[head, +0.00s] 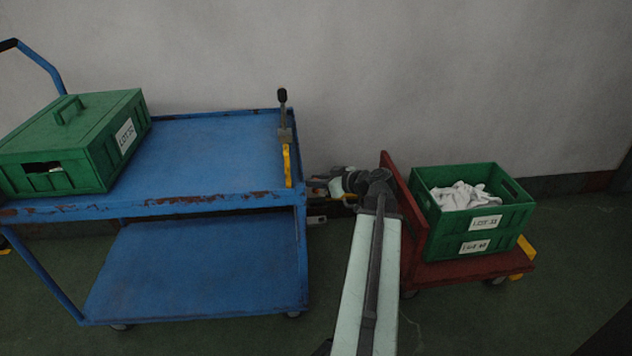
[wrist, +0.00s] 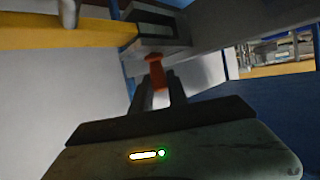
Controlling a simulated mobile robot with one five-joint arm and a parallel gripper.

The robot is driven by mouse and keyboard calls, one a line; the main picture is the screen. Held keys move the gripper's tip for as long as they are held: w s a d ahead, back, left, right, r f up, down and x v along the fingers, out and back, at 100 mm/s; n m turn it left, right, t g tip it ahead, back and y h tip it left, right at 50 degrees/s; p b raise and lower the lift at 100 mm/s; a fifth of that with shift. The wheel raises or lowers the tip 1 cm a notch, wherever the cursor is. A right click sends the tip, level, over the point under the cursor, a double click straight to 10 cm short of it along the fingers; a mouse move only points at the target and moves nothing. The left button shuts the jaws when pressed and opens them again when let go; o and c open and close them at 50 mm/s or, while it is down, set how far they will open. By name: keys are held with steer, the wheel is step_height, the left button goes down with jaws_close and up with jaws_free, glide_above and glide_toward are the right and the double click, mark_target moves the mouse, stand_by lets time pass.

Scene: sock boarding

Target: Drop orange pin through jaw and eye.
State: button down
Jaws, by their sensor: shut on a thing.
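My gripper (wrist: 158,90) is shut on the orange pin (wrist: 154,70), which stands out beyond the fingertips in the wrist view. The pin's far end appears close to a grey metal jaw (wrist: 158,48) with a dark opening; I cannot tell whether it touches or enters it. I cannot make out an eye. In the head view my gripper (head: 326,184) is low beside the blue cart's right end, between it and the red cart. The pin is too small or hidden to tell there.
The blue cart (head: 210,160) carries a closed green box (head: 70,140) at left and an upright lever (head: 284,115) above a yellow bar (head: 287,166) at its right edge. The red cart (head: 405,220) holds a green crate (head: 474,225) of white socks. A yellow beam (wrist: 60,33) crosses the wrist view.

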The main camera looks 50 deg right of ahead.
steer(key=c, duration=1.2)
jaws_free()
steer(key=p+v, duration=0.3)
steer(key=v, duration=0.5)
steer(key=shift+f, duration=0.1)
